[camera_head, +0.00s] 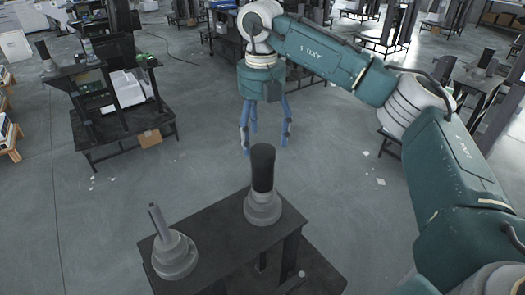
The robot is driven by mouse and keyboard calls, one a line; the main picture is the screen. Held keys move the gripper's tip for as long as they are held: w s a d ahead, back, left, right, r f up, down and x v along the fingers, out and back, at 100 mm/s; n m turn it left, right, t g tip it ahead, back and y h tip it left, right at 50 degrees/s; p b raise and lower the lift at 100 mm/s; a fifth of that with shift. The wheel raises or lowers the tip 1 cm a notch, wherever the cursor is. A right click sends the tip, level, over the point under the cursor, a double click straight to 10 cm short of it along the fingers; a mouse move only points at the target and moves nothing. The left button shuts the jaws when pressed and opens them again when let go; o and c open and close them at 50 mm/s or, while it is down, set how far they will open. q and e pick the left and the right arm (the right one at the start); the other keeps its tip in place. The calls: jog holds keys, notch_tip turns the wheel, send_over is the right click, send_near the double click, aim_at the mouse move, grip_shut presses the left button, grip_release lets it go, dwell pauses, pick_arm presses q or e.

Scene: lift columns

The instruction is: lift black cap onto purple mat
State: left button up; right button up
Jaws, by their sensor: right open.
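A black cylindrical cap (262,167) stands upright on a stepped grey base (263,208) on the near dark table. My right gripper (265,140) hangs down from the teal arm, with its blue fingers spread apart and nothing between them. In the picture it is just above the cap, and the cap is outside the fingers. How far the gripper is behind or above the cap is hard to tell. I see no purple mat in this view. My left gripper is not in view.
The near dark table (215,240) also bears a grey stepped piece with a thin tilted post (173,245) at its left. A dark workbench with equipment (122,115) stands at the upper left. Open grey floor (100,225) lies left of the near table.

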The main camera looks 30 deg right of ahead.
aim_at(263, 150)
notch_tip(263, 150, down, 3)
jog(key=shift+s+d+f+p, duration=0.1)
jog(key=shift+d+f+p, duration=0.05)
jog(key=shift+p, duration=0.5)
jog(key=shift+f, duration=0.2)
jog(key=c, duration=1.4)
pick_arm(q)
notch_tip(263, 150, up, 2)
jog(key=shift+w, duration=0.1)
pick_arm(e)
jog(key=shift+r, duration=0.1)
jog(key=shift+r+b, duration=0.3)
jog(key=shift+r, duration=0.15)
notch_tip(263, 150, up, 6)
jog(key=shift+r+b, duration=0.25)
jog(key=shift+b, duration=0.7)
pick_arm(q)
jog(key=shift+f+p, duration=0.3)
jog(key=shift+p, duration=0.65)
pick_arm(e)
jog(key=shift+r, duration=6.4)
